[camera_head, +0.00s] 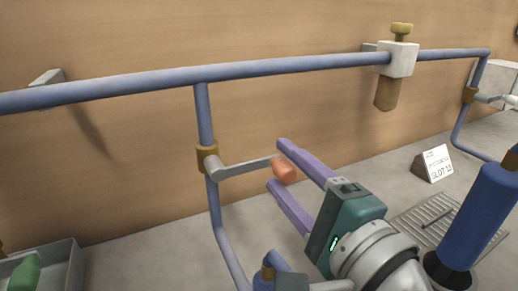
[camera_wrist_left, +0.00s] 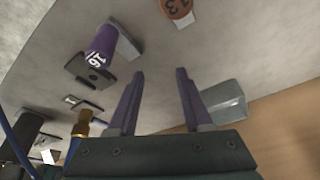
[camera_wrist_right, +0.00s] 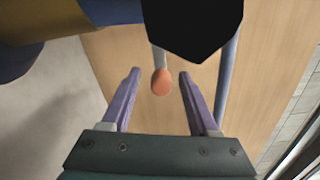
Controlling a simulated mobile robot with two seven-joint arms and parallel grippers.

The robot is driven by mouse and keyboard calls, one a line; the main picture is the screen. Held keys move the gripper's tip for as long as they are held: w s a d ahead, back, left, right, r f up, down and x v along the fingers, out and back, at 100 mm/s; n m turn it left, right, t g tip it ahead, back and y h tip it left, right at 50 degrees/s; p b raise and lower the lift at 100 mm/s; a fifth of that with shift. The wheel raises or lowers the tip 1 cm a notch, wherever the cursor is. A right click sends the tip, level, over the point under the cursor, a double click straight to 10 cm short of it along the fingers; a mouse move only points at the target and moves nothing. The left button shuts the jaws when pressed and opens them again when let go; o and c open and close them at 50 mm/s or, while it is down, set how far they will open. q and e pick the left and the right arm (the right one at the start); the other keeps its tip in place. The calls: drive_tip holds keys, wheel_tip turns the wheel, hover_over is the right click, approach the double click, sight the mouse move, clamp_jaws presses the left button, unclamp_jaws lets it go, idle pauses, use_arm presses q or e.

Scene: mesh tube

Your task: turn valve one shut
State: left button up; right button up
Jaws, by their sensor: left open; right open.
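A valve with a brass body (camera_head: 207,158) sits on a vertical blue pipe. Its grey lever (camera_head: 240,168) points to the right and ends in an orange knob (camera_head: 285,169). No number shows on this valve. My right gripper (camera_head: 275,164) is open, with its purple fingers on either side of the knob. In the right wrist view the knob (camera_wrist_right: 161,82) lies between the fingertips, with a gap on each side. My left gripper (camera_wrist_left: 160,73) is open and empty in its wrist view, above the grey floor.
A long blue pipe (camera_head: 270,67) runs along the wooden wall and carries a white block (camera_head: 398,60). Another brass-bodied valve (camera_head: 469,94) is at the right. A slot sign (camera_head: 437,163), a grate (camera_head: 428,222) and a grey bin (camera_head: 60,262) stand below.

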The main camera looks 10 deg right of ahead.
drive_tip(key=v, duration=1)
drive_tip(key=shift+b, duration=0.3)
drive_tip(key=shift+r, duration=0.15)
